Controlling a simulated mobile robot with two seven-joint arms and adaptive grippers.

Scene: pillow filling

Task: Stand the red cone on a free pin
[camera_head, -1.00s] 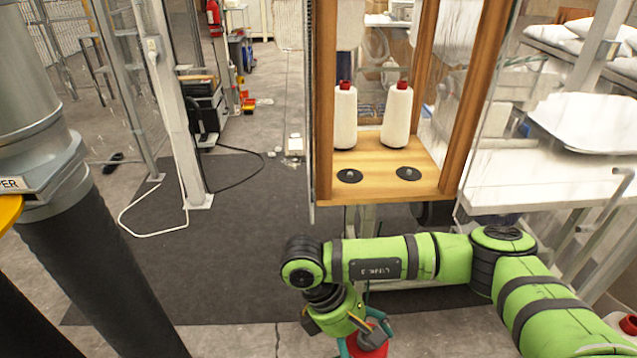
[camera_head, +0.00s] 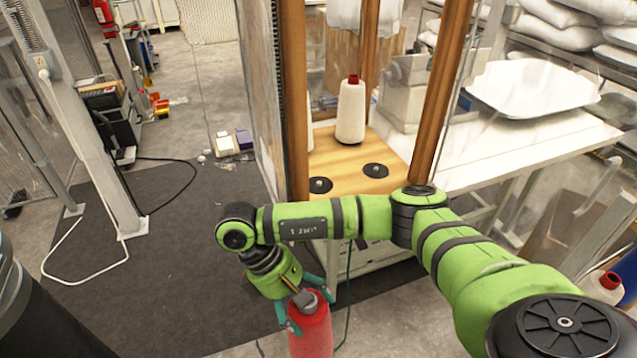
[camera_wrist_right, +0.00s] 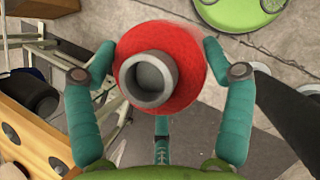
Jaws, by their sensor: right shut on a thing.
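The red cone (camera_head: 312,338), with a grey tube end, hangs in my right gripper (camera_head: 306,312) below and in front of the wooden shelf. In the right wrist view the teal fingers lie on either side of the red cone (camera_wrist_right: 187,62), its grey tube facing the camera. Two free pins on black discs, a left one (camera_head: 320,185) and a right one (camera_head: 375,171), stand at the shelf's front. A white cone with a red top (camera_head: 350,115) stands behind them. Another white cone is mostly hidden by the left post. My left gripper is out of view.
Wooden posts (camera_head: 295,100) and (camera_head: 444,95) flank the shelf (camera_head: 345,158). A white table (camera_head: 540,135) with a white tray (camera_head: 530,85) is at right. A red-topped white cone (camera_head: 606,287) is at lower right.

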